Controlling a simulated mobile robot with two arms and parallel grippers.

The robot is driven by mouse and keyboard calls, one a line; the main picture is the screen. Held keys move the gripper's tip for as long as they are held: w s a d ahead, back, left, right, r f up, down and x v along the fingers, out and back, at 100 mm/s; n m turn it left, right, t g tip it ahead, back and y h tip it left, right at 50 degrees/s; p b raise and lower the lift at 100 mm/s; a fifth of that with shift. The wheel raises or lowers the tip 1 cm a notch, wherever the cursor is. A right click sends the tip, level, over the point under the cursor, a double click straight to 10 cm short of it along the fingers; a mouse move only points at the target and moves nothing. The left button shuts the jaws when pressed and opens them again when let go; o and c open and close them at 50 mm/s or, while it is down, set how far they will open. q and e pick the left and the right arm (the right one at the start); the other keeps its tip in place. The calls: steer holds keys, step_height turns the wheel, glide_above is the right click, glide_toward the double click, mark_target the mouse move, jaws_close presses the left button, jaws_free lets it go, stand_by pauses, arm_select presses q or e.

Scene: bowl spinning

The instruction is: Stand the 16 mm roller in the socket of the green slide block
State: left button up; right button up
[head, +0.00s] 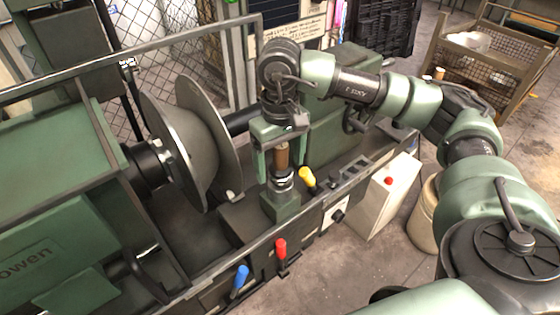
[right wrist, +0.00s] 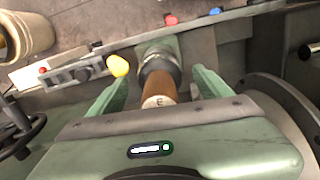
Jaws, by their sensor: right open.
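The brown roller (head: 282,157) stands upright in the grey metal socket (head: 281,182) on top of the green slide block (head: 280,205). In the right wrist view the roller (right wrist: 160,86) shows its pale end face with a dark mark, and its far end meets the socket (right wrist: 158,62). My right gripper (head: 281,166) is above the block, with one finger on each side of the roller. The right wrist view shows clear gaps between the roller and both fingers, so the gripper is open. How deep the roller sits is hidden. My left gripper is not in view.
A yellow knob (head: 307,177) stands close to the right of the block. A red lever (head: 280,248) and a blue lever (head: 241,277) stick out in front. The large grey spinning form (head: 190,140) is to the left. A white box (head: 385,195) and a bucket (head: 424,218) stand at the right.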

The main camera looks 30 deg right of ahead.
step_height(320, 180, up, 8)
steer(key=shift+f+b, duration=0.1)
steer(key=shift+b, duration=0.4)
stand_by(0.4)
